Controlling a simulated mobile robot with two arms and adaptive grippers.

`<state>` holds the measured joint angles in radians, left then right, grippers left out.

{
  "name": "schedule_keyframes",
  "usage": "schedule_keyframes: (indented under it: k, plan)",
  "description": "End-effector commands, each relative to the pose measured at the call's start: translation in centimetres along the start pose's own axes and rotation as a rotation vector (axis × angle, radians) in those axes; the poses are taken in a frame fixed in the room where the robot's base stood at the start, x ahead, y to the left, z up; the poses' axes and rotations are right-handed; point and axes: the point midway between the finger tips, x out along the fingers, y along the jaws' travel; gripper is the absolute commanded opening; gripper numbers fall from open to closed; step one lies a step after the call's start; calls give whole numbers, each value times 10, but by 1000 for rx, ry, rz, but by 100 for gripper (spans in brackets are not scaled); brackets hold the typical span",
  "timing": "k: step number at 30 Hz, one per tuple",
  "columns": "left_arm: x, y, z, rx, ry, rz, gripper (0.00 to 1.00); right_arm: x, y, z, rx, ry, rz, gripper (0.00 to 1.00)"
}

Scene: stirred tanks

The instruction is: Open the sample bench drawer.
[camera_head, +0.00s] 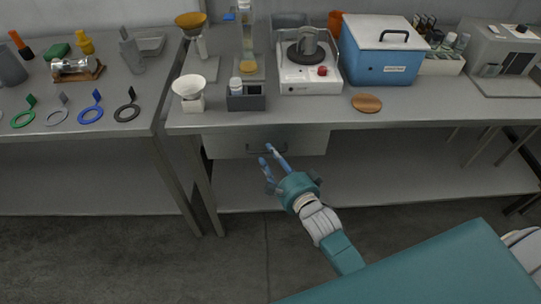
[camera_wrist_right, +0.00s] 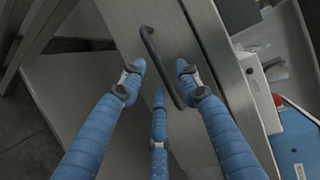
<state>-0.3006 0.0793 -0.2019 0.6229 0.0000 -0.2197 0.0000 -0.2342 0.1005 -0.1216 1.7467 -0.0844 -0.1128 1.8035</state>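The sample bench drawer (camera_head: 225,144) is a grey front under the right bench top and looks shut. Its dark bar handle (camera_head: 254,154) runs along the front; in the right wrist view the handle (camera_wrist_right: 153,48) slants across the drawer face (camera_wrist_right: 128,22). My right gripper (camera_head: 271,154) is at the handle with its blue fingers spread. In the wrist view the right gripper (camera_wrist_right: 159,72) has fingers on either side of the handle, open; I cannot tell if any touches it. My left gripper is not in view.
The bench top (camera_head: 320,116) above carries a stirrer hotplate (camera_head: 310,83), a blue cooler box (camera_head: 380,60), a small grey holder (camera_head: 246,101) and a wooden disc (camera_head: 366,103). A lower shelf (camera_head: 400,178) lies beneath, and a bench leg (camera_head: 204,185) stands left of the drawer.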

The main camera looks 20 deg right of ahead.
Motion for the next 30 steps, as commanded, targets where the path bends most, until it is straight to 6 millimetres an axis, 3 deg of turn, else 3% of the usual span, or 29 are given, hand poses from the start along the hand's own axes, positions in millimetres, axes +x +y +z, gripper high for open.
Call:
schedule_keyframes:
  k: [12, 18, 30]
  plan:
    - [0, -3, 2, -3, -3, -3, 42, 10, 0, 0, -1, 0, 1, 33]
    - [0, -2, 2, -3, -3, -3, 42, 10, 0, 0, -1, 0, 1, 0]
    - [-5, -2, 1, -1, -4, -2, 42, 2, 1, 4, 2, 0, 3, 0]
